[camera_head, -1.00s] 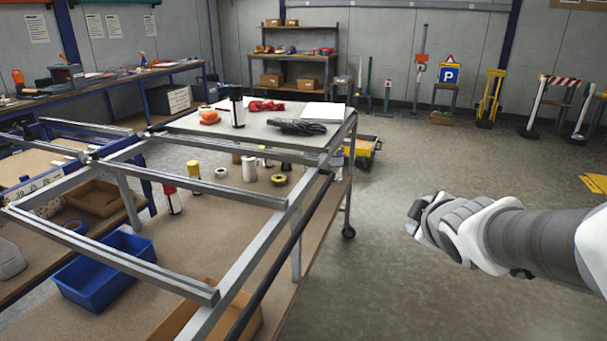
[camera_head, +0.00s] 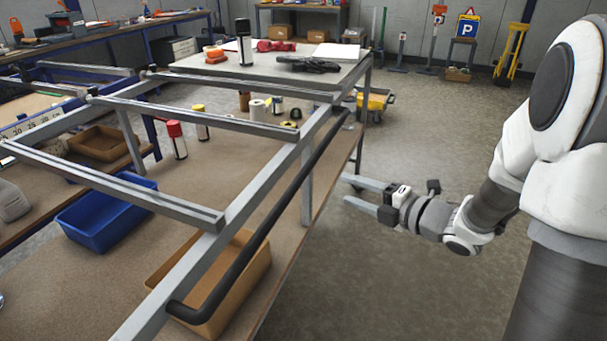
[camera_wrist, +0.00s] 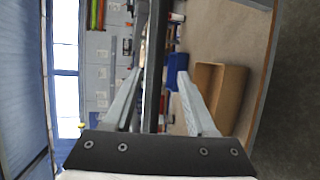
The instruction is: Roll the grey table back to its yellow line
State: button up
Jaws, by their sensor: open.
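The grey table (camera_head: 225,218) is a metal frame with crossbars, a light top at its far end and a brown lower shelf. A black push handle (camera_head: 265,230) runs along its right side. My gripper (camera_head: 344,188) is right of the table, its two pale fingers pointing left towards the frame, open and empty. In the wrist view, the black handle (camera_wrist: 153,65) shows between the open fingers (camera_wrist: 160,75), apparently ahead of them; I cannot tell how far. The yellow line does not show in the current views.
A blue bin (camera_head: 100,215), a cardboard box (camera_head: 235,290) and spray cans (camera_head: 176,140) are on the lower shelf. A yellow cart (camera_head: 375,103) stands behind the table. A workbench (camera_head: 110,32) runs along the left. The floor (camera_head: 440,130) beyond my gripper is clear.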

aim_at(307, 175)
jog(key=b+x, duration=0.2)
jog(key=x, duration=1.3)
jog(key=shift+a+f, duration=0.1)
jog(key=shift+f, duration=0.05)
jog(key=shift+c, duration=0.4)
grip_shut()
